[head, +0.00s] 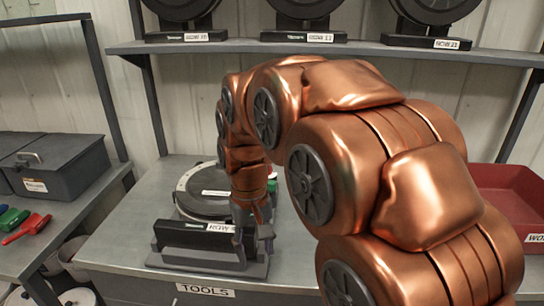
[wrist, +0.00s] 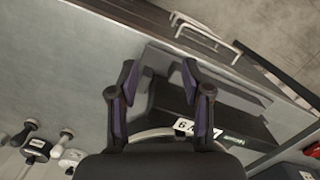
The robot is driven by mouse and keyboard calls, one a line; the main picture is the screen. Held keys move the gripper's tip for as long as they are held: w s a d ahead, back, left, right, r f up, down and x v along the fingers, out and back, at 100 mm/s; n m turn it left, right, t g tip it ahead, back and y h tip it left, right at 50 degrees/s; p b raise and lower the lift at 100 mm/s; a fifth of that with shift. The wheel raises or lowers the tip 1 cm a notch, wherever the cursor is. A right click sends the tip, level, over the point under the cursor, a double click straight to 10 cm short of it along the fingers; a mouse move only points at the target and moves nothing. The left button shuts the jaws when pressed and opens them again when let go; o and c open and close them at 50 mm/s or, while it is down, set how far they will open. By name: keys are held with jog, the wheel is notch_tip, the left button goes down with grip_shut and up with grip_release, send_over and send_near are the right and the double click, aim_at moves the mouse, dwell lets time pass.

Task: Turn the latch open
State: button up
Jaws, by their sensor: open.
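A round grey seed meter (head: 205,185) lies on the bench, with a black labelled stand (head: 195,237) in front of it. A small green part (head: 272,184) shows at its right side, partly behind my arm. I cannot tell which part is the latch. My gripper (head: 253,238) points down over the right end of the stand, and its fingers are apart with nothing between them. In the wrist view my gripper (wrist: 159,75) is open above the black stand (wrist: 225,125). A light curved rim (wrist: 155,133) shows between the fingers, and my gripper's body hides much of the meter.
More round units on black stands (head: 303,36) line the shelf (head: 240,47) above. A red bin (head: 510,195) is at right. A dark grey case (head: 60,165) and coloured scoops (head: 28,228) are at left. In the wrist view, small knobbed items (wrist: 36,148) lie lower left.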

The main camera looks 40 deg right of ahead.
jog(key=w+d+r+m+p, duration=0.2)
jog(key=w+d+r+p, duration=0.2)
jog(key=w+d+r, duration=0.5)
jog(key=r+m+t+p, duration=0.1)
jog(key=r+p, duration=0.1)
send_over(272, 183)
jog(key=shift+f, duration=0.25)
jog(key=shift+f+p, duration=1.15)
jog(key=shift+f, duration=2.75)
jog(key=shift+c, duration=0.4)
grip_shut()
